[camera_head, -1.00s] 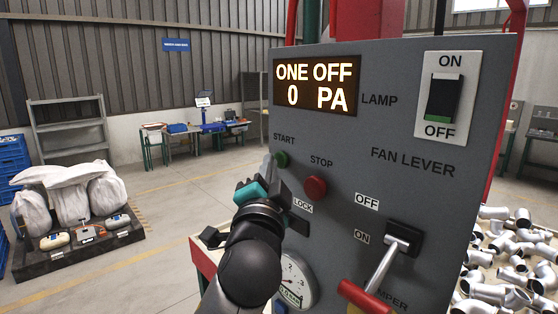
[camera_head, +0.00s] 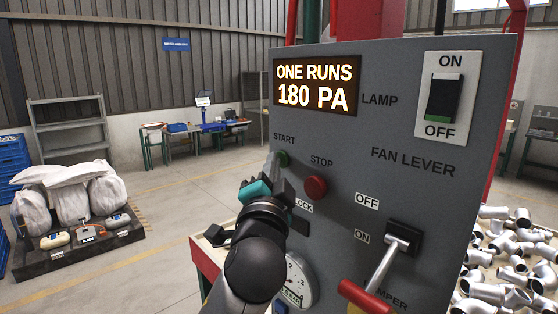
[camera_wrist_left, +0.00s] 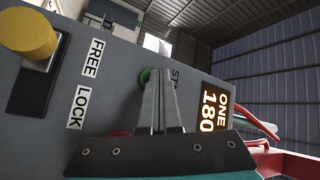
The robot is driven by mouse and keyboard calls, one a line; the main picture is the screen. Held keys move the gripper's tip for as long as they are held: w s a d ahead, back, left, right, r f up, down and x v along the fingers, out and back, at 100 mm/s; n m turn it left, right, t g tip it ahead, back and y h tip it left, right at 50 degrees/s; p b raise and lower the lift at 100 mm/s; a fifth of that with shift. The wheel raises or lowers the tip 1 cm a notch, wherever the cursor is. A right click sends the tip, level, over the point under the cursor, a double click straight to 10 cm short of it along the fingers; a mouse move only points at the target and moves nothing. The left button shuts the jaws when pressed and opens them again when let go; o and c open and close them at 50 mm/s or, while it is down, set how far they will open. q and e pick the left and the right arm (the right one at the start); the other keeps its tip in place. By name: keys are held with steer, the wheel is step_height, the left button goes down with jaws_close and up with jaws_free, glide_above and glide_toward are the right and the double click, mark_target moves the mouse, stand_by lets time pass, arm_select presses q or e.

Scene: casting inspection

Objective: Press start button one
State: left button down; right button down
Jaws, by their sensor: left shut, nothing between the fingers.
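The green start button (camera_head: 282,158) sits under the START label on the grey control panel (camera_head: 420,190). My left gripper (camera_head: 270,162) is shut and empty, its fingertips at the start button in the head view. In the left wrist view the shut fingers (camera_wrist_left: 160,80) reach up to the green button (camera_wrist_left: 145,75) and partly cover it; I cannot tell whether they still touch it. The lit display (camera_head: 316,85) reads "ONE RUNS 180 PA". My right gripper is not in view.
A red stop button (camera_head: 316,187) is close right of the start button. A red-handled lever (camera_head: 366,297), a pressure gauge (camera_head: 298,284) and a lamp switch (camera_head: 443,98) are on the panel. A yellow knob (camera_wrist_left: 28,34) shows in the wrist view. Metal pipe fittings (camera_head: 505,265) lie at right.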

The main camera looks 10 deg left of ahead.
arm_select(q)
steer(key=shift+s+a+p, duration=0.35)
steer(key=shift+s+a, duration=0.15)
steer(key=shift+s, duration=0.1)
steer(key=s+a, duration=0.1)
steer(key=s, duration=0.1)
steer(key=s+a+p, duration=0.1)
steer(key=s+a, duration=0.1)
stand_by(0.6)
stand_by(0.4)
